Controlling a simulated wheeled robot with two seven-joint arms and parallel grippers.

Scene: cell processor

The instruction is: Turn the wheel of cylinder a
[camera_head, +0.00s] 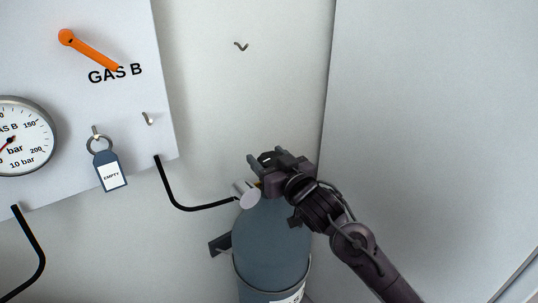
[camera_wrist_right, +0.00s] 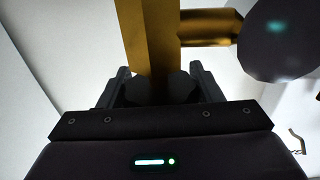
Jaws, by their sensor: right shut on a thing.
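A blue-grey gas cylinder (camera_head: 270,243) stands upright against the wall, right of the gas B panel. No letter on it is readable, so I cannot tell if it is cylinder a. My right gripper (camera_head: 272,168) is at the valve on its top and hides most of it. In the right wrist view a brass valve body (camera_wrist_right: 152,40) runs between the fingers of my right gripper (camera_wrist_right: 160,85). The gripper is shut on a dark rounded part, apparently the wheel (camera_wrist_right: 160,90), mostly hidden. A pale round fitting (camera_head: 246,194) sticks out left of the valve. My left gripper is out of view.
The gas B panel (camera_head: 75,75) carries an orange lever (camera_head: 90,49), a gauge (camera_head: 20,140) and a hanging EMPTY tag (camera_head: 110,172). A black hose (camera_head: 185,207) runs from the panel to the fitting. A bare wall hook (camera_head: 241,46) is above. A plain wall stands at right.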

